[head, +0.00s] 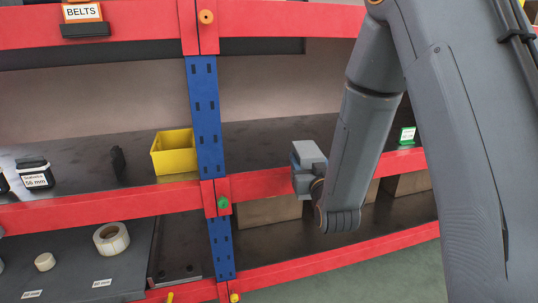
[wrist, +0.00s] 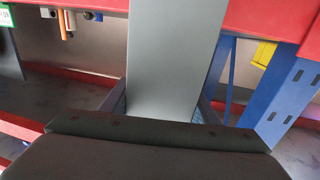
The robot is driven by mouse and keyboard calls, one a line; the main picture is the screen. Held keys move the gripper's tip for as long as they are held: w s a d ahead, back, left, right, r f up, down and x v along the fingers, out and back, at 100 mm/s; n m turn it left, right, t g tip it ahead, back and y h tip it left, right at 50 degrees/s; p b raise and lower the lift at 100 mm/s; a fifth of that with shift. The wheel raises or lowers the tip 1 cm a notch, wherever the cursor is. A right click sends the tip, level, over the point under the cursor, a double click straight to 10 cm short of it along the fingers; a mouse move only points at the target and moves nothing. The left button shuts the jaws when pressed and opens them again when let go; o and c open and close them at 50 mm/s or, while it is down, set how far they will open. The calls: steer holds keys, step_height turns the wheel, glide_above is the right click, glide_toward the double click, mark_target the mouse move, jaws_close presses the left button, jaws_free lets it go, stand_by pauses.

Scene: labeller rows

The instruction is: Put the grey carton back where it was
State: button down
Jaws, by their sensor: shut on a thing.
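The grey carton (wrist: 165,55) fills the middle of the wrist view as a plain, upright-looking grey face. My gripper (wrist: 163,108) is shut on it, with a finger on each side. In the head view the carton (head: 311,153) is a small grey block at the end of my arm, and my gripper (head: 303,178) is at the front of the red shelf beam, right of the blue post. My wrist hides part of the gripper. I cannot tell whether the carton touches the shelf.
A yellow bin (head: 173,153) stands left of the blue post (head: 205,115). A green-white tag (head: 407,135) is farther right. A tape roll (head: 111,238) lies lower left.

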steer(key=w+a+r+n+y, duration=0.1)
steer(key=w+a+r, duration=0.3)
steer(key=a+r, duration=0.7)
steer(key=shift+w+a+r+n+y, duration=0.25)
steer(key=shift+w+n+y, duration=0.15)
steer(key=shift+y, duration=0.5)
steer(key=shift+w+d, duration=0.1)
